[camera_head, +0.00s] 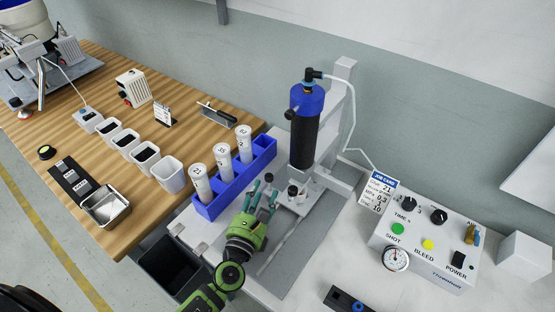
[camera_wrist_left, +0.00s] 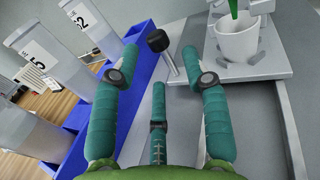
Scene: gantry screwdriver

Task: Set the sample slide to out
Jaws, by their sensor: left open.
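The sample slide (camera_wrist_left: 185,67) is a pale plate under the dispenser. A white cup (camera_wrist_left: 237,40) stands on it below a green nozzle tip (camera_wrist_left: 233,10). A short rod with a black knob (camera_wrist_left: 158,40) sticks out from the slide's left side. The knob also shows in the head view (camera_head: 268,177). My left gripper (camera_head: 264,191) is open, its teal fingers pointing at the knob. In the left wrist view, the knob appears between and just beyond the fingertips (camera_wrist_left: 160,56), with no visible contact. My right gripper is not in view.
A blue rack (camera_head: 236,181) with several white numbered tubes stands close left of the gripper. The dispenser's black barrel (camera_head: 303,143) rises behind the slide. A control box (camera_head: 428,248) and job card (camera_head: 377,190) are on the right. A dark bin (camera_head: 170,267) sits below left.

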